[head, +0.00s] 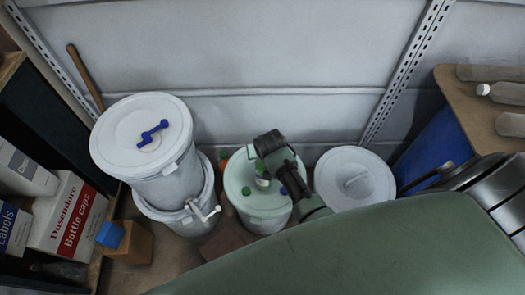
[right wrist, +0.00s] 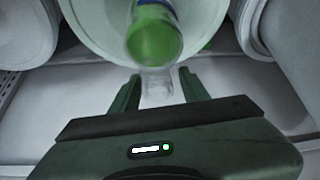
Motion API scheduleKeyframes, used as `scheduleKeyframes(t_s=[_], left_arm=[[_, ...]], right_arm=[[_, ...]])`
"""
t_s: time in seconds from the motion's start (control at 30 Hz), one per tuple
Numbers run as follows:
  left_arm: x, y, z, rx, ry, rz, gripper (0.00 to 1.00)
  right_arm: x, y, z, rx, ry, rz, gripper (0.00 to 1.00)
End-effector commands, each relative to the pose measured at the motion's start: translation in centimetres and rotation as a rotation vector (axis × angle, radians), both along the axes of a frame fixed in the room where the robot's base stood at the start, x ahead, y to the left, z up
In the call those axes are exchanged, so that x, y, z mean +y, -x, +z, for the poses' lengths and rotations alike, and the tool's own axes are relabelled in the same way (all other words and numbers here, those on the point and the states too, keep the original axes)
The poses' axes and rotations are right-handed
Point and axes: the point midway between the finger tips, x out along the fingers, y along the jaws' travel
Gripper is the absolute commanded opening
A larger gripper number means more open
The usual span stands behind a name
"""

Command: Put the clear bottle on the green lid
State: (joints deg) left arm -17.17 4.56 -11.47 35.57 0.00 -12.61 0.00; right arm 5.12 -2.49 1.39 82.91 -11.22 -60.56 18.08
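The drum with the pale green lid (head: 238,175) stands in the middle of the floor row; its lid fills the upper middle of the right wrist view (right wrist: 95,30). My right gripper (head: 268,147) is over the lid's right part. My left gripper is not in view.
A grey-lidded drum (head: 352,185) stands close right, and a white drum with a blue handle (head: 140,120) left. Several clear bottles lie on the brown shelf (head: 450,88) at right. Small coloured caps show around the green lid. Boxes (head: 70,218) stand at left.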

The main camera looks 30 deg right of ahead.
Motion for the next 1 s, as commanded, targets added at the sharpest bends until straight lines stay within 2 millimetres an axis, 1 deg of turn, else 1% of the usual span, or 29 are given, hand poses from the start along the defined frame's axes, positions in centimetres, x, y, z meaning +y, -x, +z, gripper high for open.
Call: scheduleKeyframes(t_s=[0.13,0.27,0.37,0.6,0.7,0.83,1.0], left_arm=[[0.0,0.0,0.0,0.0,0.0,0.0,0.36],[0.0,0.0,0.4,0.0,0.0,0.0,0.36],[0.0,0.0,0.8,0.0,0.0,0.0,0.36],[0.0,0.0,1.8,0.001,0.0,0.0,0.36],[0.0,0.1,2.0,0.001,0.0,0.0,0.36],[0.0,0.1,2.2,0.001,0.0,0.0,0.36],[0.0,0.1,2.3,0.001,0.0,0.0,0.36]], right_arm=[[0.0,0.0,0.1,0.0,0.0,0.0,0.45],[0.2,0.4,1.1,0.0,-0.001,0.0,0.45],[0.4,1.1,2.6,-0.002,-0.001,0.001,0.45],[1.2,3.5,7.3,-0.001,-0.001,0.0,0.45],[1.4,4.4,8.8,-0.001,-0.001,0.0,0.45],[1.6,5.1,10.2,-0.001,0.0,0.0,0.45],[1.7,5.5,10.8,0.0,0.0,0.0,0.45]])
